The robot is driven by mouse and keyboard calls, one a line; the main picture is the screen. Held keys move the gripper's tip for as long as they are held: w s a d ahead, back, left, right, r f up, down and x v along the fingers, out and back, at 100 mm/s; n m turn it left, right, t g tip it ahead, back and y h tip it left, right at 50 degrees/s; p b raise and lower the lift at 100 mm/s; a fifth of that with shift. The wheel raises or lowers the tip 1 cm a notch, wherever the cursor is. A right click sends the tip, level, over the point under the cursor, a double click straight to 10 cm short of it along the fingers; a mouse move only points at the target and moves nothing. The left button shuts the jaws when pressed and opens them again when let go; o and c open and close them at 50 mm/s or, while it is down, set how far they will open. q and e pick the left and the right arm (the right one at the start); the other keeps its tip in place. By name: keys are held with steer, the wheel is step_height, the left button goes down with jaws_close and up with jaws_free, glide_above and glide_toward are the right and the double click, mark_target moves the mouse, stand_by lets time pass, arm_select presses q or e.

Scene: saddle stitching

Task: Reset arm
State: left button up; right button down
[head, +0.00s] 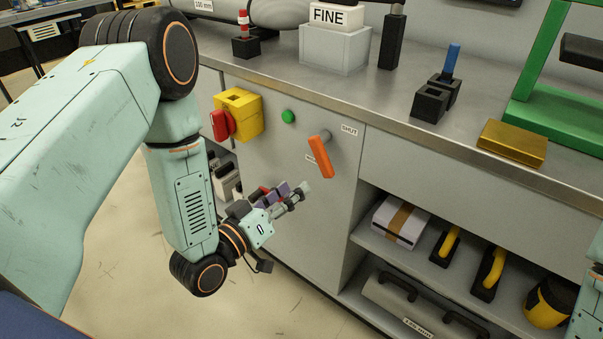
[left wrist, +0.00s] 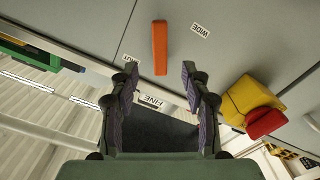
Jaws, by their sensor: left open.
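My left gripper (head: 296,192) is open and empty in front of the grey cabinet (head: 336,205), below and left of an orange lever (head: 320,158). In the left wrist view its two dark fingers stand apart (left wrist: 159,68), and the orange lever (left wrist: 160,47) shows beyond the gap, apart from the fingers. Labels reading SHUT (head: 349,130) and WIDE (left wrist: 201,30) sit by the lever. My right gripper is not in view; only a bit of mint arm shows at the right edge of the head view.
A yellow box with a red knob (head: 238,112) and a green button (head: 288,116) are on the cabinet front. Open shelves (head: 375,243) below hold several items.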

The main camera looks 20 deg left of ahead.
arm_select(q)
steer(key=s+a+f+m+g+y, duration=0.15)
steer(key=s+f+g+y, duration=0.25)
steer(key=s+f+g, duration=0.85)
steer(key=s+a+f+g+y+p, duration=0.1)
steer(key=s+f+g, duration=0.1)
steer(key=s, duration=0.7)
steer(key=s+a+f+g+y+p, duration=0.1)
steer(key=s+f+g+p, duration=0.1)
steer(key=s, duration=0.8)
steer(key=shift+a, duration=0.3)
steer(key=shift+f+g, duration=0.1)
steer(key=shift+g, duration=0.15)
stand_by(1.0)
